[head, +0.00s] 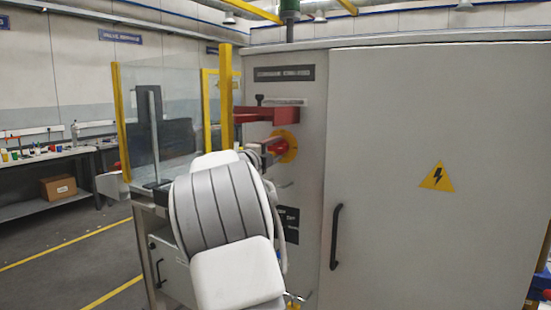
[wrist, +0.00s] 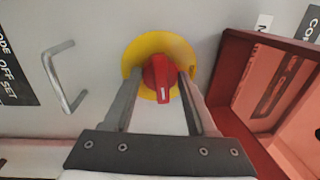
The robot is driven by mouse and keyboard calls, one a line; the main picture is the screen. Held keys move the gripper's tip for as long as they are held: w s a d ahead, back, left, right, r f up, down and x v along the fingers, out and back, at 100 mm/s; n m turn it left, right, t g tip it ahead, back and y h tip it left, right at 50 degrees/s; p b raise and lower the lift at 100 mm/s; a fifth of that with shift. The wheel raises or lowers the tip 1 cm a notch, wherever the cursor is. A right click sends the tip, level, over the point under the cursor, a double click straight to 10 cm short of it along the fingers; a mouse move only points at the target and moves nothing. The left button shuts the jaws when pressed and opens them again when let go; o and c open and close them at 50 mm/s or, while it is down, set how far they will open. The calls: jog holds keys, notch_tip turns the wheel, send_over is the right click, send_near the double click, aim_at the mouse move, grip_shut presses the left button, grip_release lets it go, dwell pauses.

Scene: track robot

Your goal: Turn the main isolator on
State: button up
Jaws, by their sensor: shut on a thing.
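The main isolator is a red rotary handle (wrist: 161,78) on a round yellow plate (wrist: 133,62), fixed to the grey cabinet front. In the wrist view the handle's long side runs nearly up and down, with a white mark at its lower end. My gripper (wrist: 160,84) has one finger on each side of the handle and is shut on it. In the head view the yellow plate (head: 290,150) shows behind my gripper, and my wrist hides part of the handle.
A red open box-like guard (head: 270,114) juts out above the isolator; it also stands close on the right in the wrist view (wrist: 236,75). A metal loop handle (wrist: 62,78) is on the left there. The cabinet door (head: 430,120) has a black handle (head: 335,236).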

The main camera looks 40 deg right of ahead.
jog(key=shift+m+b, duration=0.45)
jog(key=shift+m, duration=0.35)
jog(key=o, duration=1.4)
jog(key=shift+c, duration=0.2)
jog(key=v, duration=1.7)
jog(key=shift+a, duration=0.25)
